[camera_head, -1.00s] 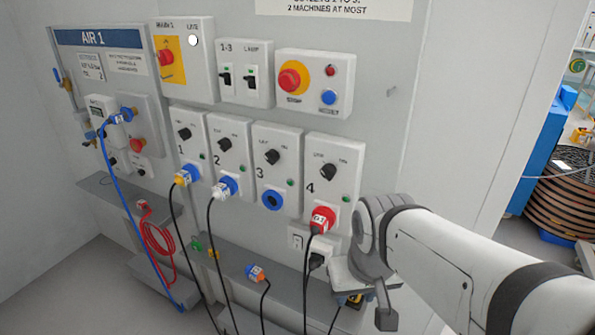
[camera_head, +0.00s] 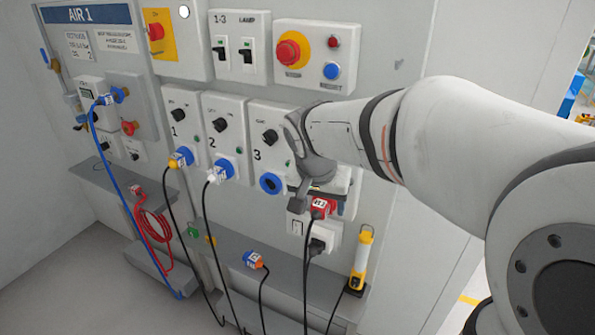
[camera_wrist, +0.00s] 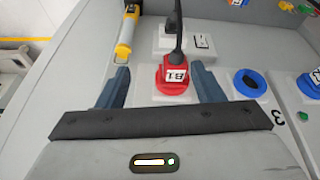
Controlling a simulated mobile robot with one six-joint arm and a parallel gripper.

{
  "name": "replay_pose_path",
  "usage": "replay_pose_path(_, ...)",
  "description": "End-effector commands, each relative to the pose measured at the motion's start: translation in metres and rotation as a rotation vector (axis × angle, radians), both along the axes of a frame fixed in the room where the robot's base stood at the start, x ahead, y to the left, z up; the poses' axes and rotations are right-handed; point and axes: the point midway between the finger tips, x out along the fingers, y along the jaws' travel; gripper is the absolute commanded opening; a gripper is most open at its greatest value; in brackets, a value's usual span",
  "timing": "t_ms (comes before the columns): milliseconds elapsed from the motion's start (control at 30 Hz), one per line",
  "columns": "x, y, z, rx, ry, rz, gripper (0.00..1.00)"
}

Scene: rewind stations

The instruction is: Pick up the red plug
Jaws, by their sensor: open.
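The red plug (camera_head: 320,207) is in the red socket of station 4, with a black cable hanging from it. In the wrist view the red plug (camera_wrist: 175,72) shows its white "B1" label and its black cable, and the red socket ring (camera_wrist: 172,88) surrounds its base. My gripper (camera_wrist: 160,70) is open, with one dark finger on either side of the plug and visible gaps to both.
Station 3's blue socket (camera_head: 270,183) is empty, left of the red plug. A white outlet with a black plug (camera_head: 317,245) is just below. A yellow lamp (camera_head: 360,262) stands on the grey ledge to the right. An orange-blue connector (camera_head: 255,260) rests on the ledge.

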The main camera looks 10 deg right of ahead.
Motion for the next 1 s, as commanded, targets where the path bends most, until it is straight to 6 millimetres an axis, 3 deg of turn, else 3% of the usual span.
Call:
replay_pose_path(100,0.029,0.008,-0.003,-0.004,-0.038,-0.088,0.61)
replay_pose_path(233,0.043,0.010,-0.007,-0.005,-0.060,-0.135,0.61)
replay_pose_path(733,0.058,-0.008,-0.066,-0.005,-0.061,-0.142,0.61)
replay_pose_path(1000,0.061,-0.010,-0.074,-0.003,-0.063,-0.141,0.61)
